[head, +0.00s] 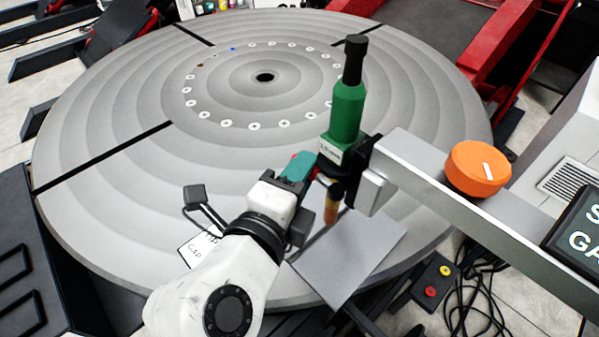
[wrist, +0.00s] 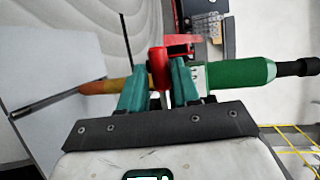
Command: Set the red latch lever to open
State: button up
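The red latch lever (wrist: 160,68) is in the wrist view, between the teal fingertips of my gripper (wrist: 160,80). A finger lies close against it on each side, and it fills the gap at the tips. In the head view my gripper (head: 301,168) is beside the green torch-like tool (head: 343,118), just left of its black clamp. Only a little red shows there, and the lever is mostly hidden by the fingers. The green tool (wrist: 240,74) also shows in the wrist view, running across behind the fingers, with its orange-brown tip to the left.
A grey beam (head: 420,178) carries the clamp and an orange knob (head: 478,168). The large round grey table (head: 120,190) lies behind and below. A slanted grey plate (head: 345,262) is under the tool. A box (head: 434,281) with red and yellow buttons is at lower right.

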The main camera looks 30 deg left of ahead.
grip_shut()
